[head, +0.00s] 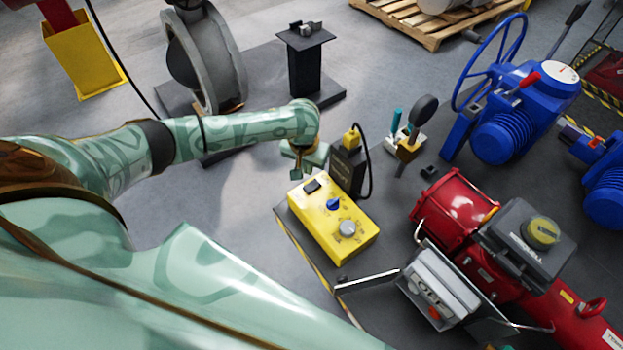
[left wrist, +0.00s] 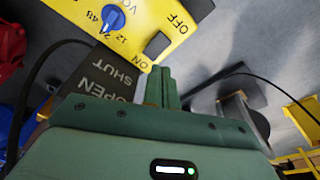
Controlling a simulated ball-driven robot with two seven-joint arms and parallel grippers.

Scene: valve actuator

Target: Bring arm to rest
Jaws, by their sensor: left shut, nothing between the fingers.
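My left arm (head: 235,136) is pale green with a darker pattern and stretches in from the left in the head view. My left gripper (head: 297,174) points down just beyond the far left corner of a yellow control box (head: 333,222). Its fingers (left wrist: 160,88) are together and empty in the left wrist view, near the box's ON switch. The box has a blue knob (head: 333,204), a grey knob (head: 347,228) and a black switch (head: 312,186). A dark OPEN/SHUT block (left wrist: 95,88) stands close beside the gripper. My right gripper is not in view.
A red actuator (head: 457,211) with an open grey cover stands right of the box. Blue actuators (head: 505,135) stand farther right. A grey valve ring (head: 222,60) and a black pedestal (head: 305,68) are behind my arm. A black cable (head: 368,170) loops near the gripper.

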